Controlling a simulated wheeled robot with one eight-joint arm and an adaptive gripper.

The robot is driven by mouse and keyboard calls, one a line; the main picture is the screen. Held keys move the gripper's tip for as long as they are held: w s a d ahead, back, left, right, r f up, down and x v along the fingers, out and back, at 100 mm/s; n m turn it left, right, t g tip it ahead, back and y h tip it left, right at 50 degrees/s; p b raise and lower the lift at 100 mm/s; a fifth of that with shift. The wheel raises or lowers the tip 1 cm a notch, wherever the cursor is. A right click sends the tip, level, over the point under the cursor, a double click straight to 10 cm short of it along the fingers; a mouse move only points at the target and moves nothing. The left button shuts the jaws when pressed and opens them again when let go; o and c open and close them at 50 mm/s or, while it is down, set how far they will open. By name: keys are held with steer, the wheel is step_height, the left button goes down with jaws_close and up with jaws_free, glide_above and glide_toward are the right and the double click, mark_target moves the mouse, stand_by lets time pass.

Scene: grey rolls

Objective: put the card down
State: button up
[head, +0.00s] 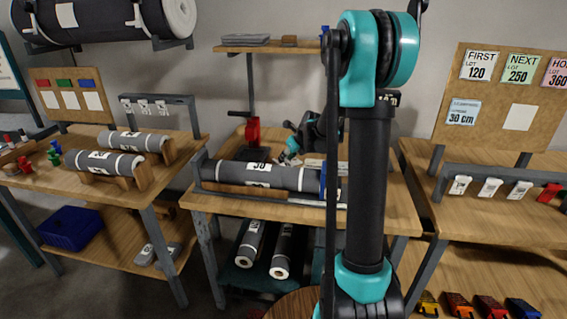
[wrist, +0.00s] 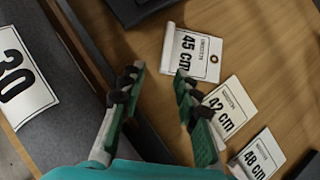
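My gripper (wrist: 157,82) is open in the wrist view, with nothing between its two fingers. A white card reading 45 cm (wrist: 197,52) lies on the wooden bench just beyond the fingertips, slightly to the right. A 42 cm card (wrist: 230,108) lies beside the right finger, which hides part of it. A 48 cm card (wrist: 258,156) lies further to the lower right. In the head view my gripper (head: 288,152) is low over the middle bench, behind the grey roll; the cards there are mostly hidden by the roll and my arm.
The grey roll labelled 30 (head: 225,172) lies along the front of the middle bench (head: 230,204); its label also shows in the wrist view (wrist: 22,80). A red clamp-like tool (head: 252,131) stands behind it. A card board (head: 510,95) stands on the right bench.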

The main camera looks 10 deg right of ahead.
steer(key=shift+v, duration=2.75)
